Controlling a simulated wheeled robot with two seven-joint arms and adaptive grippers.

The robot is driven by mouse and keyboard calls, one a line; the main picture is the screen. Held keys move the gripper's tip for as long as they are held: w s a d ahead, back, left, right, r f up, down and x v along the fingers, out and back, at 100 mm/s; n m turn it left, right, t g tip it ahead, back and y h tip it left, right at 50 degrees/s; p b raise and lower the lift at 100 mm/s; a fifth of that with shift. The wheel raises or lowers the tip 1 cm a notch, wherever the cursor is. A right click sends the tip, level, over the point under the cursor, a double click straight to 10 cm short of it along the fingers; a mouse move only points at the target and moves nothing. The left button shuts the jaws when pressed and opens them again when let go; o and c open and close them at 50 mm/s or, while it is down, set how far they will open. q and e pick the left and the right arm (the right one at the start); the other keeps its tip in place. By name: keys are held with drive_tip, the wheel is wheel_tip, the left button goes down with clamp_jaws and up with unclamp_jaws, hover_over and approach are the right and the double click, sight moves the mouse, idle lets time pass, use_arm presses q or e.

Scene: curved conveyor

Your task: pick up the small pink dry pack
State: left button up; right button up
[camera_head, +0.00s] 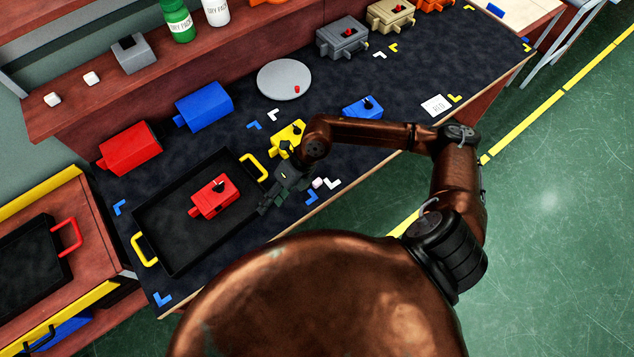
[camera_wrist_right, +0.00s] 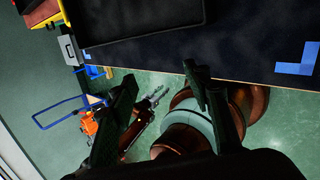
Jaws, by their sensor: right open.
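A small pale pink pack (camera_head: 318,183) lies on the dark table mat near the front edge, beside a white corner mark. My right gripper (camera_head: 272,197) is open, left of the pack and apart from it, near the black tray's right end. In the right wrist view my open fingers (camera_wrist_right: 160,82) have nothing between them, and the pack is not seen there. A small copper part with grey prongs (camera_wrist_right: 150,100) shows there between the fingers; it may be my left gripper, but its state is unclear. The left gripper is not seen in the head view.
A black tray (camera_head: 168,262) with yellow handles holds a red block (camera_head: 214,197). A yellow block (camera_head: 287,139) lies beyond my right gripper, and a blue block (camera_head: 362,108) lies farther right. A grey round plate (camera_head: 284,80) is at the back.

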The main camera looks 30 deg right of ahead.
sight(317, 181)
drive_tip(key=w+d+f+h, duration=0.1)
drive_tip(key=d+h, duration=0.1)
drive_tip(key=d, duration=0.4)
drive_tip(key=w+d+f+h, duration=0.1)
drive_tip(key=d+h, duration=0.1)
drive_tip(key=d, duration=0.4)
drive_tip(key=w+d+f+h, duration=0.1)
drive_tip(key=d+h, duration=0.2)
drive_tip(key=d, duration=0.2)
drive_tip(key=shift+w+d+f, duration=0.2)
drive_tip(key=shift+d+f, duration=0.05)
drive_tip(key=shift+d, duration=0.15)
drive_tip(key=shift+d+f, duration=0.25)
drive_tip(key=shift+f, duration=0.55)
drive_tip(key=f, duration=0.6)
drive_tip(key=shift+a, duration=0.3)
drive_tip(key=c, duration=0.9)
drive_tip(key=shift+r, duration=0.1)
drive_tip(key=shift+c, duration=0.2)
